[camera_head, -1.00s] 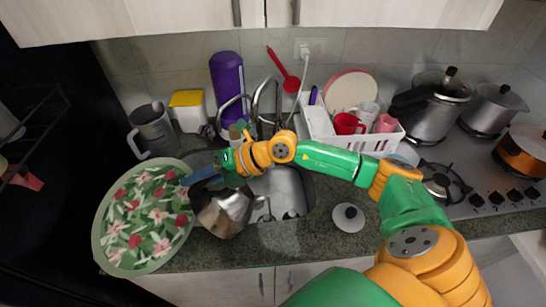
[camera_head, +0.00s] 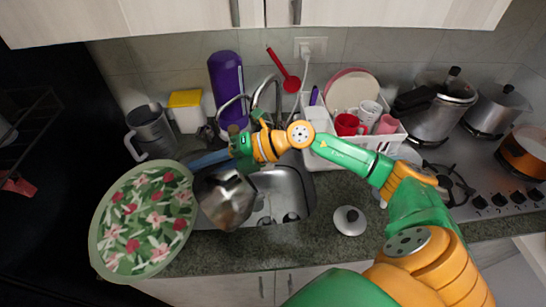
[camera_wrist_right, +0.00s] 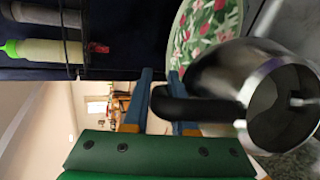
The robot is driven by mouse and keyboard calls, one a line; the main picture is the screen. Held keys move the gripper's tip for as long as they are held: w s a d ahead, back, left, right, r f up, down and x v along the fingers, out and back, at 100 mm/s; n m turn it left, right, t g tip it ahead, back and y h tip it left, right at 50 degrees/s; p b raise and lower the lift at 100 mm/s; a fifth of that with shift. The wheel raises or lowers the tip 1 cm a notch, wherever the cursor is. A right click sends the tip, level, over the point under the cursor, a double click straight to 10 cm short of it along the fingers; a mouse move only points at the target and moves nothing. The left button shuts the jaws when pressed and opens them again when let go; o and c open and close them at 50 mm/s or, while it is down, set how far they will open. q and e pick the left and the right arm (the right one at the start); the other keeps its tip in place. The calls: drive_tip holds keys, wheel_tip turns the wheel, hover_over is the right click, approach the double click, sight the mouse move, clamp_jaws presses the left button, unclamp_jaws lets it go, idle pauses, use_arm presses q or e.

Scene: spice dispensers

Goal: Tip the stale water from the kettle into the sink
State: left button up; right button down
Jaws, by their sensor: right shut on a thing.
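The silver kettle (camera_head: 227,203) hangs in the air at the left front part of the sink (camera_head: 297,185), covering part of it. My right gripper (camera_head: 207,160) is shut on the kettle. In the right wrist view, the kettle (camera_wrist_right: 215,75) has its black handle (camera_wrist_right: 190,106) between the blue fingers of my right gripper (camera_wrist_right: 160,75). Its round open mouth (camera_wrist_right: 283,105) faces the lower right of that view. The kettle looks tilted in the head view. No stream of water can be made out. My left gripper is not in view.
A round floral tray (camera_head: 145,220) lies left of the kettle, close to it. A faucet (camera_head: 265,92) and purple bottle (camera_head: 227,85) stand behind the sink. A small lid (camera_head: 349,220) lies on the counter at right. A white dish rack (camera_head: 320,120) stands behind my right arm.

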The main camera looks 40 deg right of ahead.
drive_tip(key=b, duration=0.2)
drive_tip(key=s+b, duration=0.1)
drive_tip(key=b, duration=0.1)
drive_tip(key=shift+d+f, duration=0.15)
drive_tip(key=shift+f, duration=0.1)
drive_tip(key=shift+w+d+y+b, duration=0.3)
drive_tip(key=shift+d+b, duration=0.4)
drive_tip(key=a+r+p, duration=0.2)
drive_tip(key=p, duration=0.5)
drive_tip(key=shift+w+r, duration=0.1)
drive_tip(key=w+a+f+n+g+h+b, duration=0.1)
drive_tip(key=a+f+n+h+b, duration=0.1)
drive_tip(key=a+f+h, duration=0.3)
drive_tip(key=a+f+n+g+h+b, duration=0.1)
drive_tip(key=a+f+h+b, duration=0.4)
drive_tip(key=a, duration=0.7)
drive_tip(key=h, duration=0.2)
drive_tip(key=shift+w+a+f+n+g+h, duration=0.2)
drive_tip(key=shift+w+n+g+h, duration=0.15)
drive_tip(key=shift+n+g+h, duration=0.05)
